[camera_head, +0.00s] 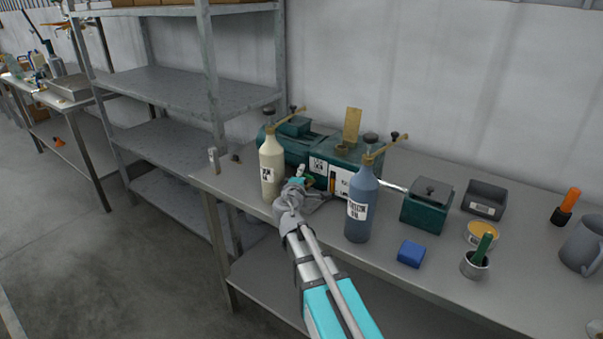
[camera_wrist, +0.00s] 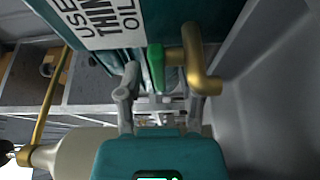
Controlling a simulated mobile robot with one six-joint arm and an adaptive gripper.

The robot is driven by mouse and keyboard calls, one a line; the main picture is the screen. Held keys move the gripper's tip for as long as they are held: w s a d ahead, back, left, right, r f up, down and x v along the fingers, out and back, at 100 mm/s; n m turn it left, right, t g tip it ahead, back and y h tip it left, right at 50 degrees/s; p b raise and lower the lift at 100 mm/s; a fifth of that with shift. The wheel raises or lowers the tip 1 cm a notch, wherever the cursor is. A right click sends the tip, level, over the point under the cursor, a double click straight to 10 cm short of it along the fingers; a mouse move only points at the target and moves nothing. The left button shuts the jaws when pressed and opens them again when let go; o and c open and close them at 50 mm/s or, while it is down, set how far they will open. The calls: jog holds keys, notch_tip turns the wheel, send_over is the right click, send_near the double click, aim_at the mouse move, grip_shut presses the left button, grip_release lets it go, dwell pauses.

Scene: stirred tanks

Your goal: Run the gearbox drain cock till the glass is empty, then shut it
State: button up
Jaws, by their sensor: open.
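The dark green gearbox (camera_head: 352,157) stands on the steel bench, partly hidden by two bottles. In the wrist view its wall (camera_wrist: 155,15) carries a label reading USE THIN OIL. A green lever (camera_wrist: 156,66) and a bent brass pipe (camera_wrist: 196,62), seemingly the drain cock, show below that wall. My gripper (camera_wrist: 160,100) is open, its fingers on either side of the lever's line; contact cannot be told. In the head view my gripper (camera_head: 298,184) is at the gearbox front, between the bottles. The glass's oil level is not readable.
A cream bottle (camera_head: 271,170) stands close left of my gripper, a blue bottle (camera_head: 360,212) close right; both have brass spouts. A blue block (camera_head: 411,253), green box (camera_head: 427,205) and grey tray (camera_head: 485,199) are further right. A steel shelf (camera_head: 180,90) stands left.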

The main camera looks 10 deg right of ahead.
jog(key=shift+d, duration=0.1)
grip_shut()
jog(key=shift+s+n+y, duration=0.1)
jog(key=shift+n+y, duration=0.2)
jog(key=shift+y, duration=0.3)
jog(key=shift+s+a+n+t+y, duration=0.2)
jog(key=shift+n+y, duration=0.65)
jog(key=shift+y, duration=0.5)
jog(key=shift+s+a+n+t+y, duration=0.1)
jog(key=shift+s+n+t+y, duration=0.1)
jog(key=shift+n+y, duration=0.9)
jog(key=shift+s+a+n+t+y, duration=0.15)
jog(key=shift+n+y, duration=0.5)
jog(key=shift+y, duration=1.2)
grip_release()
jog(key=shift+w+m+h, duration=0.1)
jog(key=shift+m+h, duration=0.2)
jog(key=shift+h, duration=0.5)
